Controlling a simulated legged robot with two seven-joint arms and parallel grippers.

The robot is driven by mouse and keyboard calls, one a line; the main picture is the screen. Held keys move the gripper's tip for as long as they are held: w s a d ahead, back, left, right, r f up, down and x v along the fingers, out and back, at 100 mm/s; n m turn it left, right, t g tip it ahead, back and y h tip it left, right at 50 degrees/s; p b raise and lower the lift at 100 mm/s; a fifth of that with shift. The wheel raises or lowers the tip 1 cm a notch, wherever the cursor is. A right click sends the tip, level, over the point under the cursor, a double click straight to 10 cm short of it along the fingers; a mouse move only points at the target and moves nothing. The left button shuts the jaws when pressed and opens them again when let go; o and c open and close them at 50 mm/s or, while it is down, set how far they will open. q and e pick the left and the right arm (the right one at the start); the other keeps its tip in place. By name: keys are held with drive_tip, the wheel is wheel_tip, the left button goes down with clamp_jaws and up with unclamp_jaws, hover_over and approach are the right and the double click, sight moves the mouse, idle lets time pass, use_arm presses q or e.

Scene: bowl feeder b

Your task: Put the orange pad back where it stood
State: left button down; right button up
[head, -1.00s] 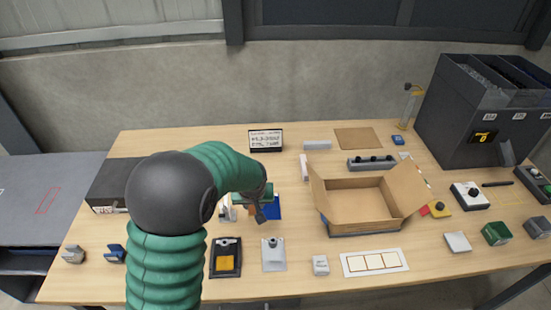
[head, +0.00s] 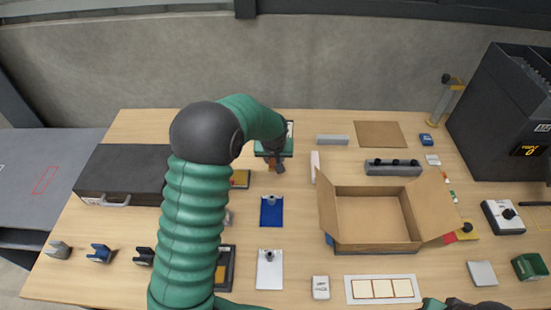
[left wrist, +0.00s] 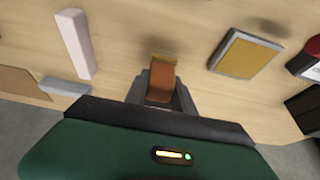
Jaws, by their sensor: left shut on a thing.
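The orange pad (left wrist: 161,84) is a small orange-brown block between the fingers of my left gripper (left wrist: 162,100) in the left wrist view. A yellowish patch shows just beyond its far end. In the head view my left gripper (head: 278,167) is shut on it above the back middle of the table, partly hidden by my wrist. A blue plate (head: 271,217) with a small grey part lies in front of the gripper. My right gripper is not in view.
An open cardboard box (head: 372,243) stands right of the middle. A black case (head: 121,172) lies at the left. A white upright block (head: 315,167) and a grey bar (head: 333,140) are near the gripper's right. Bare wood lies between gripper and blue plate.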

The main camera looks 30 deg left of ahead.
sight(274, 161)
use_arm(q)
drive_tip(key=shift+w+a, duration=0.5)
drive_tip(key=shift+w, duration=0.2)
drive_tip(key=shift+w+a+f, duration=0.1)
drive_tip(key=shift+a+f, duration=0.05)
drive_tip(key=shift+f, duration=0.15)
wheel_tip(274, 161, down, 2)
drive_tip(key=shift+f, duration=0.25)
drive_tip(key=shift+d+f, duration=0.3)
drive_tip(key=shift+f, duration=0.05)
drive_tip(key=c, duration=1.1)
unclamp_jaws()
drive_tip(key=shift+a, duration=0.15)
drive_tip(key=shift+o, duration=0.2)
